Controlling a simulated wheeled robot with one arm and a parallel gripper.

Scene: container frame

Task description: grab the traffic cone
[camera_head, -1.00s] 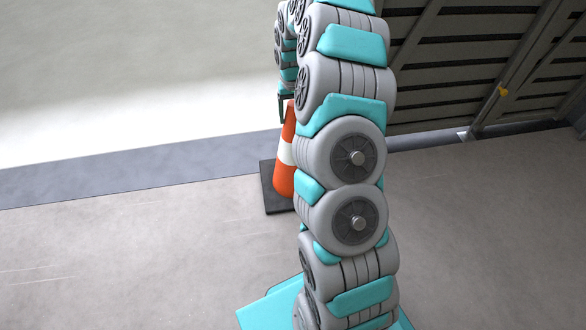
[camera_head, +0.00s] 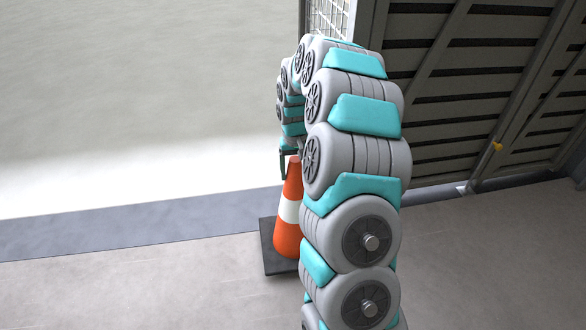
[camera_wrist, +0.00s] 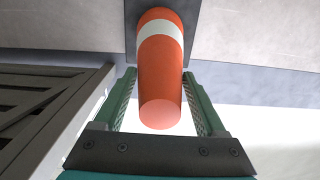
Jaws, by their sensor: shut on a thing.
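The orange traffic cone (camera_head: 288,235) with a white band and a dark square base stands upright on the floor in the head view, partly hidden behind my arm. My gripper (camera_head: 286,163) is at the cone's top there, seen from behind and mostly small. In the wrist view the cone (camera_wrist: 160,75) lies between the two green fingers of my gripper (camera_wrist: 159,74), its blunt tip toward the palm and its base away. The fingers are shut on the upper part of the cone.
A dark slatted wall panel (camera_head: 465,90) stands at the right, and it also shows at the left of the wrist view (camera_wrist: 35,110). A grey strip (camera_head: 130,222) runs along the floor's far edge. The floor left of the cone (camera_head: 140,285) is clear.

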